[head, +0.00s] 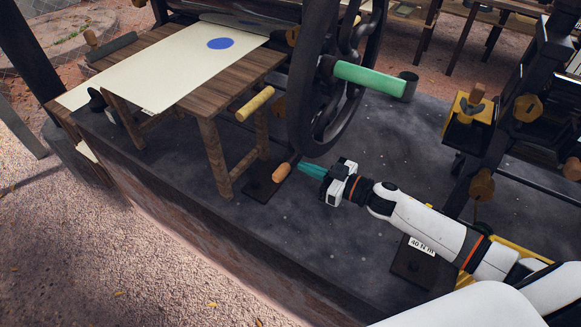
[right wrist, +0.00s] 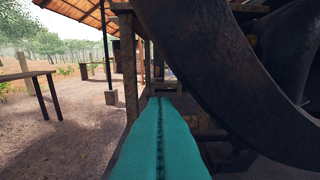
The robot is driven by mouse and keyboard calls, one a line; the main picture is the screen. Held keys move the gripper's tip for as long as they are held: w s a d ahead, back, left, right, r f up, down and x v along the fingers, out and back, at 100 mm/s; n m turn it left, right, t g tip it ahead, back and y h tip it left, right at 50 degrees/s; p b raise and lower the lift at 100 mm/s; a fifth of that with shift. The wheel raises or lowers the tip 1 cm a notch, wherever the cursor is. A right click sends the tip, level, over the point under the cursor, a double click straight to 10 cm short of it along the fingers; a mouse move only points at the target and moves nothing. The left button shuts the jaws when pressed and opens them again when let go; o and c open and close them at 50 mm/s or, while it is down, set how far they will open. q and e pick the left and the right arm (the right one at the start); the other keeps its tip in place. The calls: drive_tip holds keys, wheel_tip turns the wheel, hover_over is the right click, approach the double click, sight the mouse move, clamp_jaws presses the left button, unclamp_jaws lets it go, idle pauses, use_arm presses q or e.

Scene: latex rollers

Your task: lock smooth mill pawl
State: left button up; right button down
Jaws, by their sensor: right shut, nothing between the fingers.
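My right gripper (head: 312,171), with teal fingers, is shut and empty, low in front of the big dark wheel (head: 304,110). Its fingertips are close to a small orange-brown wooden knob (head: 282,172) on a dark lever by the wheel's lower rim; I cannot tell whether they touch it. The right wrist view shows the shut teal fingers (right wrist: 160,140) pointing forward, with the dark wheel (right wrist: 215,70) curving close on the right. I cannot tell for sure which part is the smooth mill's pawl. The left gripper is not in view.
A wooden table (head: 218,85) with a long cream sheet (head: 165,70) stands left of the wheel. A yellow handle (head: 255,104) and a green handle (head: 370,79) stick out near the wheel. A plate labelled 40 N m (head: 422,246) lies by my right arm. The dark platform's front is mostly clear.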

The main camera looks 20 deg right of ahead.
drive_tip(key=w+a+f, duration=0.3)
drive_tip(key=w+f, duration=0.1)
drive_tip(key=shift+w+a+f+p, duration=0.15)
drive_tip(key=shift+w+p, duration=0.05)
drive_tip(key=shift+p, duration=0.25)
wheel_tip(320, 180, down, 6)
drive_tip(key=n+b, duration=0.1)
drive_tip(key=b, duration=0.1)
drive_tip(key=n+b, duration=0.1)
drive_tip(key=b, duration=0.1)
drive_tip(key=shift+s+r+n, duration=0.15)
drive_tip(key=shift+r+n, duration=0.1)
drive_tip(key=shift+n, duration=0.05)
drive_tip(key=shift+a, duration=0.1)
